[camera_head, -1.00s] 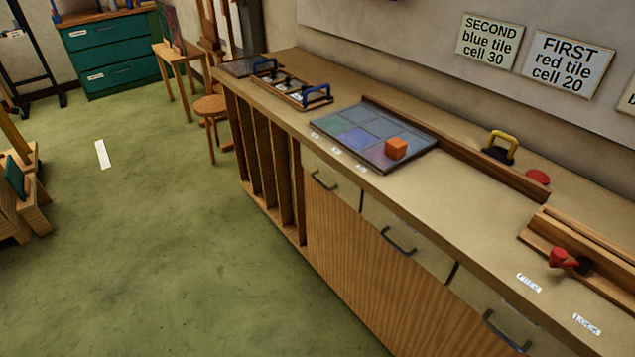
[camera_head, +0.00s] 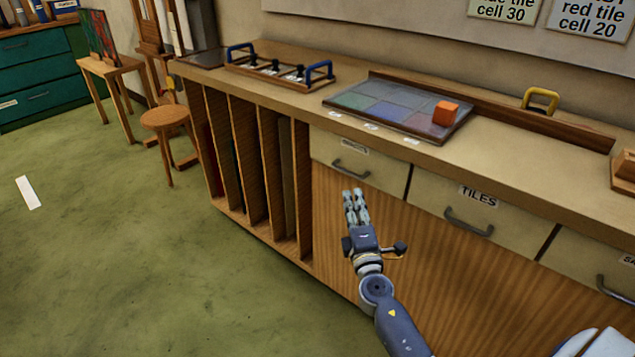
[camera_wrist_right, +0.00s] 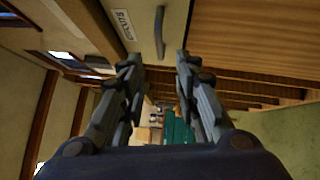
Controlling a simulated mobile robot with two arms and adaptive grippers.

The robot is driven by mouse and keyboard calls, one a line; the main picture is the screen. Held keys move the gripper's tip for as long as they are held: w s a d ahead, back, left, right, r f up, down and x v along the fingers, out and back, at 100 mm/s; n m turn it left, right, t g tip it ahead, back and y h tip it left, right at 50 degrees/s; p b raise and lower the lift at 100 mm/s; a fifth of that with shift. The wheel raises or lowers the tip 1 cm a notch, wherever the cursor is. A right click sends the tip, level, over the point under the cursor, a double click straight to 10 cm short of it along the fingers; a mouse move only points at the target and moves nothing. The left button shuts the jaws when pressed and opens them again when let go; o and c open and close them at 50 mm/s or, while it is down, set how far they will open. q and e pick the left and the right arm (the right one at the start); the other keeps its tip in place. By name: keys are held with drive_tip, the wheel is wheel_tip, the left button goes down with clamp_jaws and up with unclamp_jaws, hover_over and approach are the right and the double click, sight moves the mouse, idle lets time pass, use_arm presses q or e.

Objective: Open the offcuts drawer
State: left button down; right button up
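The offcuts drawer (camera_head: 392,178) is the leftmost drawer under the counter, and its front looks flush with the cabinet. Its dark bar handle (camera_head: 350,171) sits below a small label (camera_head: 355,147). My right gripper (camera_head: 355,193) is just below and in front of this drawer, apart from the handle. In the right wrist view its two fingers (camera_wrist_right: 158,62) are spread with nothing between them. The handle (camera_wrist_right: 159,32) shows there beyond the fingertips, on the pale drawer front (camera_wrist_right: 180,22) with the label (camera_wrist_right: 124,23). My left gripper is out of view.
The tiles drawer (camera_head: 435,195) is to the right, with another drawer beyond it. Slotted wooden racks (camera_head: 272,165) are to the left. On the counter are a tile panel (camera_head: 360,98) with an orange block (camera_head: 445,113) and a blue-handled tray (camera_head: 285,75).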

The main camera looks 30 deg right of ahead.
drive_tip(key=x, duration=1)
drive_tip(key=shift+w+d, duration=0.2)
drive_tip(key=shift+d, duration=0.1)
drive_tip(key=shift+r, duration=0.15)
clamp_jaws()
